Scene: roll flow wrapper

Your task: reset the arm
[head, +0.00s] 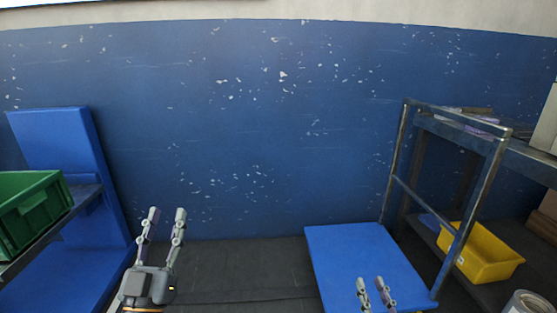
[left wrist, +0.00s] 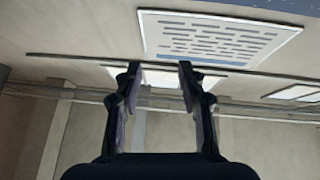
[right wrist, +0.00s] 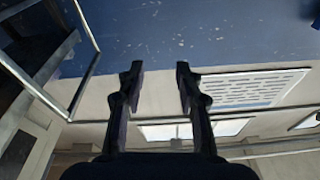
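My left gripper (head: 165,215) points upward in the lower left of the head view. Its two fingers are apart with nothing between them. The left wrist view shows the same open fingers (left wrist: 158,72) against the ceiling. My right gripper (head: 372,285) shows only by its fingertips at the bottom of the head view, in front of the blue cart. In the right wrist view its fingers (right wrist: 156,72) are apart and empty, with the blue wall and ceiling beyond.
A green crate (head: 35,212) sits on a shelf at the left, by a blue panel (head: 60,150). A yellow bin (head: 482,256) is on the right shelf. Dark floor (head: 245,270) between is clear.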

